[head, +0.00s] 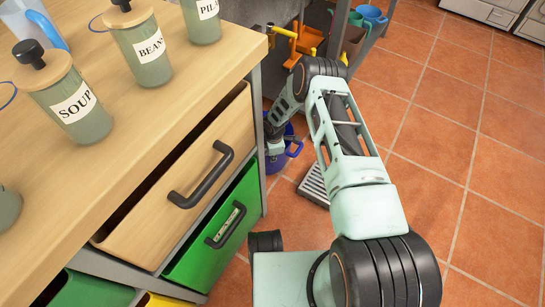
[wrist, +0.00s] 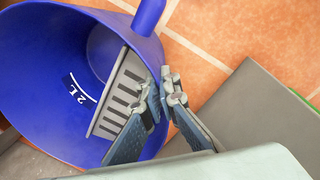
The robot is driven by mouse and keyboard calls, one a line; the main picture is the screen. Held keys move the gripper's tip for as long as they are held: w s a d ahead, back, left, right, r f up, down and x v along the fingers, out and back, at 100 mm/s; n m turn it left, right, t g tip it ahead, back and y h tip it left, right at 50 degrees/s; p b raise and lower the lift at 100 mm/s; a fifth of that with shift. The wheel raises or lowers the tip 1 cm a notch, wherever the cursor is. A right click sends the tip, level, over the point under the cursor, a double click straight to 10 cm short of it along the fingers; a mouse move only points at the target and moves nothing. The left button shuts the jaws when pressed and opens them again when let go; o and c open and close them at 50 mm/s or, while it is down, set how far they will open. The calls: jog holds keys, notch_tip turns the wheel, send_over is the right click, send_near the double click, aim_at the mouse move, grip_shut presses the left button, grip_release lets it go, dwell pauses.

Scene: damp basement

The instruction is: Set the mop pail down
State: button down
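The blue mop pail (wrist: 40,85) fills the left of the wrist view, its open mouth tilted toward the camera. It has a white 2 L mark, a grey slotted insert (wrist: 118,92) inside and a blue handle (wrist: 147,14) at the top. My gripper (wrist: 163,92) has one finger inside the pail and one outside, closed together on its wall at the rim. In the head view the pail (head: 275,163) shows low down beside the drawer cabinet, partly hidden by my arm. I cannot tell whether its base touches the floor.
The wooden-topped drawer cabinet (head: 190,90) with labelled jars stands at the left, its wooden drawer (head: 180,175) partly open. A grey floor grate (head: 314,184) lies near the pail. A shelf (head: 365,35) with pots stands behind. Terracotta floor (head: 450,130) is clear at the right.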

jog(key=c, duration=2.2)
grip_release()
jog(key=shift+o, duration=0.2)
notch_tip(320, 180, up, 12)
jog(key=s+p, duration=0.1)
jog(key=p, duration=0.3)
jog(key=shift+s+d, duration=0.15)
jog(key=shift+s, duration=0.1)
